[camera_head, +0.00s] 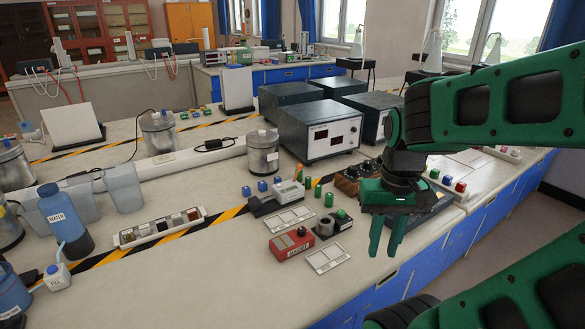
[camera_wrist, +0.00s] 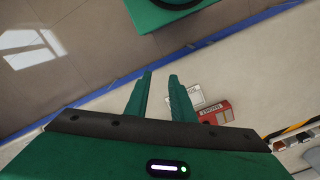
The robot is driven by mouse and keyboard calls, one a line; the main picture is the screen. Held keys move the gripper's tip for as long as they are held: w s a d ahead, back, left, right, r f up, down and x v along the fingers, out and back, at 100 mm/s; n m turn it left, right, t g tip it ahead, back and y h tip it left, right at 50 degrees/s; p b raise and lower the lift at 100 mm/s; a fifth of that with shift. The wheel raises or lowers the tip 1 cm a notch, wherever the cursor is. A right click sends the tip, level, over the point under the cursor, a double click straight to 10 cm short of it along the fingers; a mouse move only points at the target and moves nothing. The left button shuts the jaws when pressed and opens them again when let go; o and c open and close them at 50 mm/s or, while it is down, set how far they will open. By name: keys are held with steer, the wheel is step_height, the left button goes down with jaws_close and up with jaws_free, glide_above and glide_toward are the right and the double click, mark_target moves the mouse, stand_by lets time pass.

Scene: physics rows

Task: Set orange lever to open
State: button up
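A small orange upright piece (camera_head: 298,172), which looks like the orange lever, stands on the bench behind a grey-white device (camera_head: 277,199). It is too small for me to tell its setting. My gripper (camera_head: 383,250) hangs to the right of and nearer than it, above the bench's right edge, fingers pointing down. The gripper also shows in the wrist view (camera_wrist: 160,78), its two fingers apart with nothing between them. I cannot make out the orange lever in the wrist view.
A red labelled box (camera_head: 290,243) also shows in the wrist view (camera_wrist: 216,114). Green pegs (camera_head: 317,191) and a dark knobbed box (camera_head: 350,179) stand nearby. A dark metering unit (camera_head: 318,132) is behind. The front bench top (camera_head: 215,290) is clear.

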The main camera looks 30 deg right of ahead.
steer(key=shift+w+a, duration=0.15)
steer(key=shift+w, duration=0.15)
steer(key=w+d+r+m, duration=0.2)
steer(key=w+r, duration=0.1)
steer(key=w, duration=0.6)
steer(key=w+d+r+m, duration=0.2)
steer(key=w+d+r, duration=0.1)
steer(key=w, duration=0.6)
steer(key=m+t, duration=0.1)
steer(key=m, duration=0.4)
glide_toward(298, 171)
steer(key=shift+w+d, duration=0.15)
steer(key=shift+w, duration=0.1)
steer(key=f, duration=1)
steer(key=shift+w+f, duration=0.1)
steer(key=shift+w, duration=0.3)
steer(key=shift+c, duration=0.2)
jaws_close()
